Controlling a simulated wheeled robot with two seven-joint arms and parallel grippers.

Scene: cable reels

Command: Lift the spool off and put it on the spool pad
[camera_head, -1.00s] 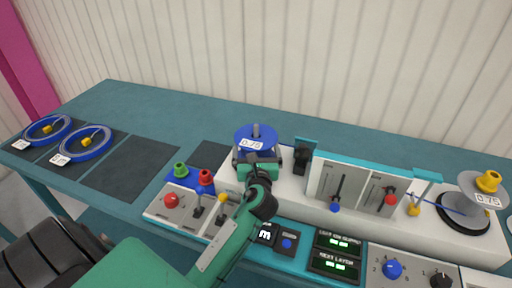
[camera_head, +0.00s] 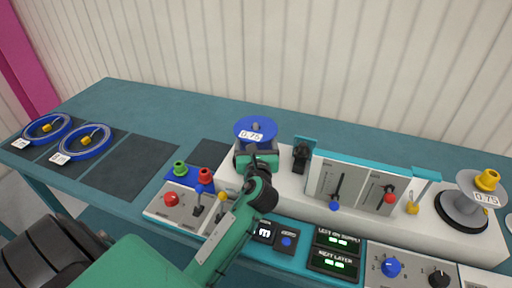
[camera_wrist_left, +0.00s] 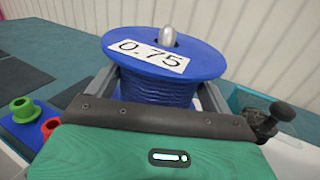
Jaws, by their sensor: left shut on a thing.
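The blue spool (camera_head: 257,127), labelled 0.75, is at the back left of the white machine. My left gripper (camera_head: 256,160) is shut on it from the front. In the left wrist view the blue spool (camera_wrist_left: 160,85) is upright between the two grey fingers, and a rounded metal tip shows through its top. I cannot tell how far its underside is above the machine. Dark square pads lie on the table to the left: a large bare one (camera_head: 131,166) and a smaller one (camera_head: 209,153) beside the machine. Which is the spool pad is not marked. My right gripper is not in view.
Two blue cable coils (camera_head: 84,142) lie on pads at the far left. Green and red knobs (camera_head: 204,175) and levers stand left of my arm. A lever panel (camera_head: 350,188) and a grey reel with yellow knob (camera_head: 465,208) are right. The back of the table is clear.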

